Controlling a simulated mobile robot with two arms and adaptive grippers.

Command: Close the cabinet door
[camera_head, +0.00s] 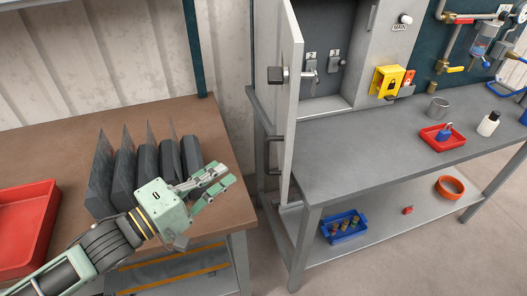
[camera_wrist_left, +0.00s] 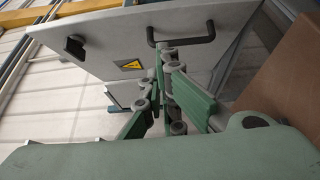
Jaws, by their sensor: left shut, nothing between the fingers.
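The cabinet door (camera_head: 290,95) is light grey and stands open in the head view, seen nearly edge-on, swung out toward me from the cabinet (camera_head: 325,45). A dark handle (camera_head: 271,152) and a lock knob (camera_head: 277,75) sit on its outer face. In the left wrist view the door (camera_wrist_left: 105,55) shows its outer face with a yellow warning label and a dark bar handle (camera_wrist_left: 181,38). My left gripper (camera_head: 222,178) is shut and empty, left of the door and apart from it, above the brown table's right edge. It also shows in the left wrist view (camera_wrist_left: 162,60). My right gripper is out of view.
The brown table (camera_head: 60,145) holds several dark angled blocks (camera_head: 148,165) and a red tray (camera_head: 25,225). The grey workbench (camera_head: 375,150) carries a red tray (camera_head: 443,138), a metal cup and a bottle. A gap of floor separates table and bench.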

